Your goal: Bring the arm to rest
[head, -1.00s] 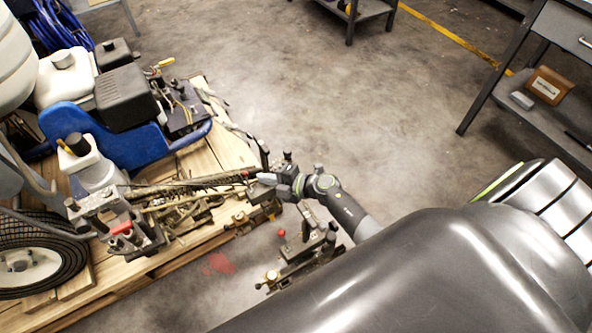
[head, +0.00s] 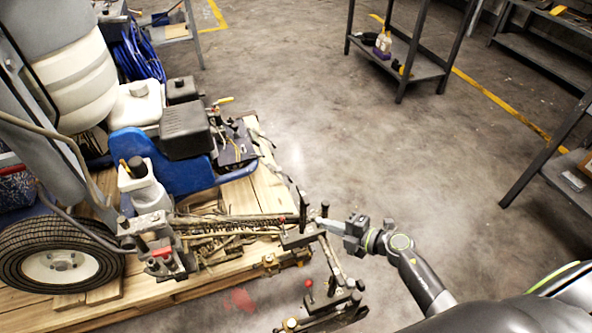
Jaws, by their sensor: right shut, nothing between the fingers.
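My right arm comes in from the lower right, and my right gripper (head: 336,226) points left beside the front end of the line striper (head: 160,140). The gripper is shut with nothing seen in it. Its tips are close to the striper's metal bracket (head: 300,238); I cannot tell whether they touch. The striper, with its blue frame, black engine and white jugs, stands on a wooden pallet (head: 250,195). My left gripper is not in view.
A bar with clamps and a red knob (head: 308,284) extends from the pallet towards the bottom, near my right arm. A metal shelf (head: 425,65) with bottles stands at the back. A grey bench (head: 565,190) is at the right. The concrete floor (head: 400,150) between them is clear.

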